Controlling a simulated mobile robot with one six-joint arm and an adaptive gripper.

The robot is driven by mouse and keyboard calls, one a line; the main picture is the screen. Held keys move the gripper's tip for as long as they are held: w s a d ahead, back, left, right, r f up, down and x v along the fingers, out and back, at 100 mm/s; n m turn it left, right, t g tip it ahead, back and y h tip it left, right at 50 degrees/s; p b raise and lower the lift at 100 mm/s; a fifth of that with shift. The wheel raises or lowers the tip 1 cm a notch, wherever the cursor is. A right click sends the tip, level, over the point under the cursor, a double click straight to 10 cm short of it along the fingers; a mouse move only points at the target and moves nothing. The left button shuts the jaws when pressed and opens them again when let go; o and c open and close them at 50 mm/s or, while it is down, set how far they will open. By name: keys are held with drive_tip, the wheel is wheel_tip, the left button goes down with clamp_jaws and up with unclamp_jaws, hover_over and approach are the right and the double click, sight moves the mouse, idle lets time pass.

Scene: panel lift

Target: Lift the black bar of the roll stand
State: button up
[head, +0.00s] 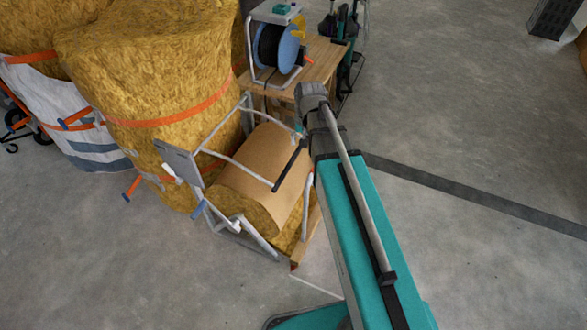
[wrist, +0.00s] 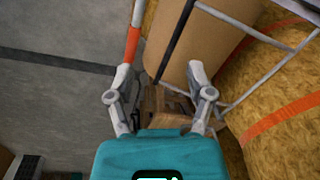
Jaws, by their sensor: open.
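The roll stand (head: 203,149) has a pale grey tube frame around a brown paper-covered roll (head: 250,170). Its black bar (head: 287,170) slants across the right side of the roll; its upper end is close to my arm. In the wrist view the black bar (wrist: 176,38) runs down from the top edge, and its lower end shows between my fingertips. My gripper (wrist: 160,74) is open, with nothing held. I cannot tell how far beyond the fingertips the bar lies. In the head view my arm mostly hides the gripper.
Large yellow insulation rolls with orange straps (head: 160,110) stand left of the stand. A wooden table (head: 318,62) with a cable reel (head: 276,48) stands behind it.

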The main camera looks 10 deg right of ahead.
sight(293, 161)
drive_tip(key=w+d+f+m+y+b, duration=0.1)
drive_tip(key=w+f+m+b, duration=0.3)
drive_tip(key=w+f+b, duration=1.1)
drive_tip(key=shift+w+d+f+t, duration=0.3)
drive_tip(key=shift+w+d+f, duration=0.15)
drive_tip(key=shift+w+f, duration=0.1)
drive_tip(key=shift+f, duration=0.1)
drive_tip(key=f+b, duration=0.4)
drive_tip(key=w+a+f+b, duration=0.1)
drive_tip(key=f+b, duration=0.4)
drive_tip(key=a+f+b, duration=0.1)
drive_tip(key=f+b, duration=0.3)
drive_tip(key=shift+w+a+f, duration=0.1)
drive_tip(key=shift+w+f, duration=0.05)
drive_tip(key=shift+w, duration=0.1)
idle(0.3)
clamp_jaws()
drive_tip(key=shift+d, duration=0.2)
